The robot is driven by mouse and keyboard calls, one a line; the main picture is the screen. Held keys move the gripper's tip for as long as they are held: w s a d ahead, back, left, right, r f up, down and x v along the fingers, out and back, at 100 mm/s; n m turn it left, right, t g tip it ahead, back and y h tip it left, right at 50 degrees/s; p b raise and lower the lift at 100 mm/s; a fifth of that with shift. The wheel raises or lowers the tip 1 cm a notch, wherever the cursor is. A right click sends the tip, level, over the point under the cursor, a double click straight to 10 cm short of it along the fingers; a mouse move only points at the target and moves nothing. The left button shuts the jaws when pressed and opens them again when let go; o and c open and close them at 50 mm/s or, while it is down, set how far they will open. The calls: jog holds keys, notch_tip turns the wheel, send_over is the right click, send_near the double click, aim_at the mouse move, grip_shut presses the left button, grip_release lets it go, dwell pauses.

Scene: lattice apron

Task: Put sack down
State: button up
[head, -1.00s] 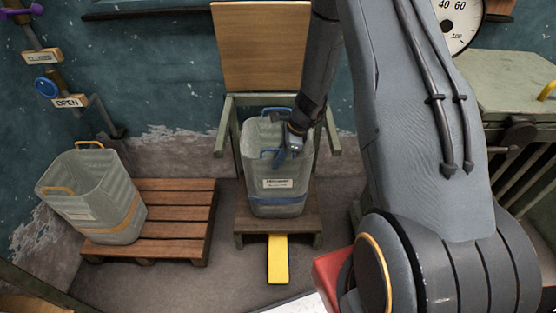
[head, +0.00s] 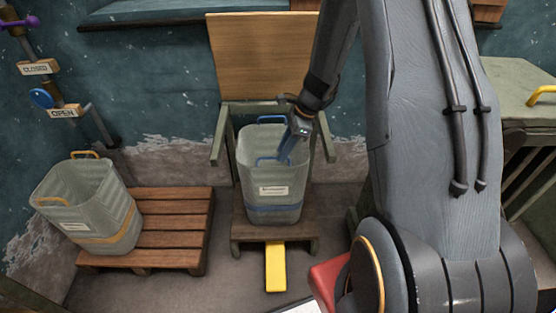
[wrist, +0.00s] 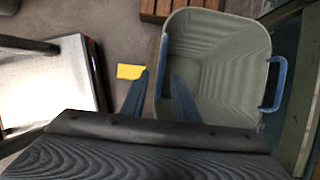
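The sack (head: 273,193), a grey-green open-topped container with blue handles, a blue band and a white label, stands upright on a low wooden platform (head: 247,229). In the wrist view its open mouth (wrist: 215,60) faces me and looks empty. My gripper (head: 286,151) is at the sack's near rim, by the near blue handle (head: 268,160). In the wrist view the two blue fingers of my gripper (wrist: 160,88) stand apart.
A similar sack with yellow handles (head: 90,207) stands on a wooden pallet (head: 176,222) at left. A wooden backboard (head: 262,58) rises behind the platform, with side arms (head: 219,136). A yellow pedal (head: 275,266) sticks out in front. A green cabinet (head: 515,90) is at right.

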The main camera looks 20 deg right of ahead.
jog(key=v, duration=0.2)
jog(key=shift+s+d+r, duration=0.1)
jog(key=shift+d+r, duration=0.05)
jog(key=shift+r, duration=0.25)
jog(key=s+r+n+h, duration=0.2)
jog(key=s+r+n, duration=0.5)
jog(key=s, duration=0.5)
jog(key=s+r+n+g+h, duration=0.1)
jog(key=s+r+n+h, duration=0.1)
jog(key=s+r+n, duration=0.6)
jog(key=s+a+n, duration=0.1)
jog(key=s+n, duration=0.3)
jog(key=shift+s+r, duration=0.15)
jog(key=shift+r, duration=0.1)
jog(key=a+r+n+p, duration=0.2)
jog(key=a+r+p, duration=0.1)
jog(key=a+p, duration=0.3)
jog(key=shift+a+n, duration=0.2)
jog(key=shift+n, duration=0.1)
jog(key=shift+a+r, duration=0.1)
jog(key=shift+r, duration=0.05)
